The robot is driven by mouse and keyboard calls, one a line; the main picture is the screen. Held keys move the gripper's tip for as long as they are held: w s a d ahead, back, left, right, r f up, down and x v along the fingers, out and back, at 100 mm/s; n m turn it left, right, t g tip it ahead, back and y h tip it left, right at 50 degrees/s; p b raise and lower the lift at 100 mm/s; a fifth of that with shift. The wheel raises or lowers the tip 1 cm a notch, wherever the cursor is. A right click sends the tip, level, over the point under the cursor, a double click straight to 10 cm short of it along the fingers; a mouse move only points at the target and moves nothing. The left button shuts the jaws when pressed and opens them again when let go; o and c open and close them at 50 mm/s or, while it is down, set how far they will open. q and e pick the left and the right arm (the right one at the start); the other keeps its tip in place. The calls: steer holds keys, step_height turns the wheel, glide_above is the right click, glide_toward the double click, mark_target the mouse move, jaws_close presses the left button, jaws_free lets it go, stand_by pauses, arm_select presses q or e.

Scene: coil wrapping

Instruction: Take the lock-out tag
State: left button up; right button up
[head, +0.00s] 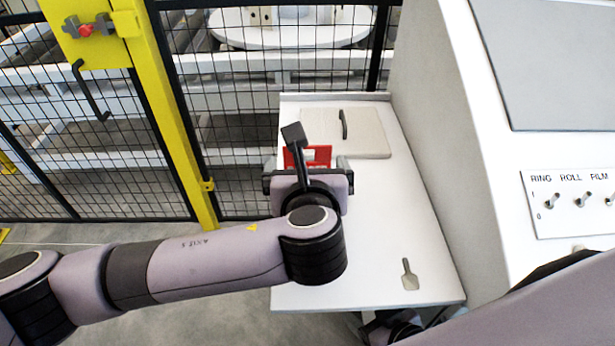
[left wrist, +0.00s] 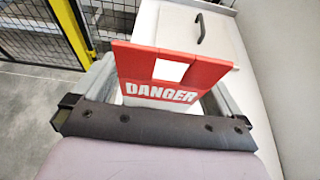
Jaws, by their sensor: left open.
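The lock-out tag (head: 322,154) is a red plate with a pale cut-out, standing on the white side table (head: 385,230). In the left wrist view the tag (left wrist: 150,66) shows the word DANGER. My left gripper (head: 307,168) is open over the table, with one finger on each side of the tag. In the left wrist view the gripper (left wrist: 160,88) shows a gap between its fingers and the tag; I see no clear contact. The gripper hides the tag's lower part in the head view.
A pale board (head: 368,140) with a dark handle lies at the table's far end. A small grey flat tool (head: 410,277) lies near the front. A white cabinet with switches (head: 575,205) stands right; a yellow post (head: 165,110) and mesh fence stand left.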

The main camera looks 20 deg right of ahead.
arm_select(q)
steer(key=c, duration=1)
